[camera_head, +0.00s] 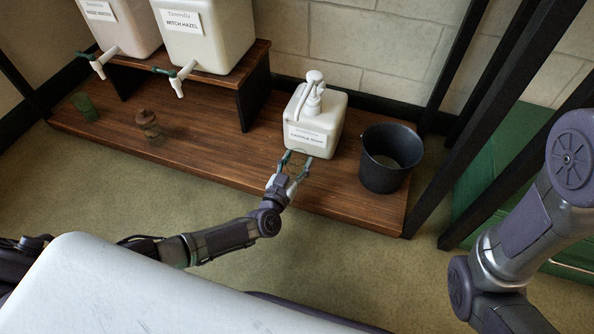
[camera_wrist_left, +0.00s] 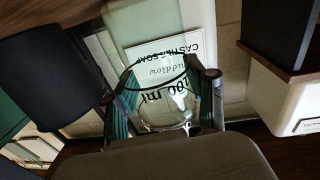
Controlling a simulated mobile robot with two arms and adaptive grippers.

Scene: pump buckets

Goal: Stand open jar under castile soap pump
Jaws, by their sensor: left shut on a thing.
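The white castile soap pump container (camera_head: 314,122) stands on the wooden platform, its label facing me and its pump head (camera_head: 314,80) on top. My left gripper (camera_head: 295,164) is just in front of its lower front. The gripper is shut on a clear glass jar (camera_wrist_left: 165,108) marked in ml, which shows between the fingers in the left wrist view. The castile soap label (camera_wrist_left: 158,65) shows behind and through the jar. The jar's rim looks open, with no lid seen. I cannot tell whether the jar touches the platform. My right gripper is out of view.
A black bucket (camera_head: 378,172) stands right of the pump container. Witch hazel (camera_head: 207,40) and another tapped container (camera_head: 120,22) stand on a raised shelf at left.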

